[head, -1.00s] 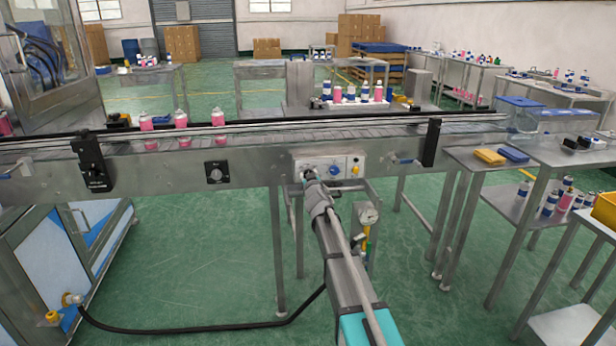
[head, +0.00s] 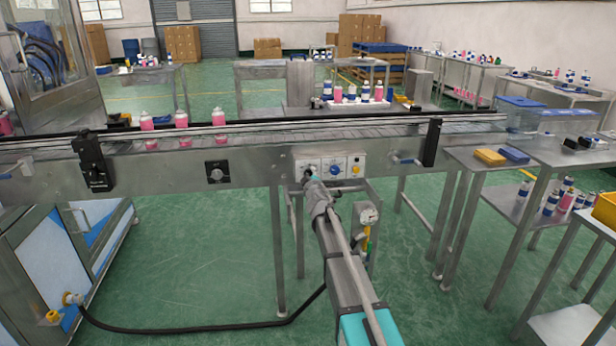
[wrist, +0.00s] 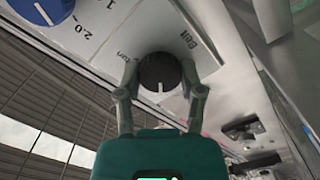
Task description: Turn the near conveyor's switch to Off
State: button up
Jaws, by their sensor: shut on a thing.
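The near conveyor (head: 255,170) runs across the head view and carries a small control panel (head: 330,165) on its front side. A white line on the knob points down in the picture, toward my palm. My gripper (wrist: 159,75) is shut on the knob, one finger on each side. In the head view my gripper (head: 308,178) reaches the panel's left plate and mostly hides the knob there.
A blue dial (wrist: 42,8) sits beside the knob, and a yellow button is farther right on the panel. Another black knob (head: 217,172) is on the conveyor side at left. Pink bottles (head: 182,122) stand on the belt.

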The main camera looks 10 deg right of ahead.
jog(key=shift+w, duration=0.1)
dwell(0.3)
jog(key=o, duration=1.2)
jog(key=s, duration=1.2)
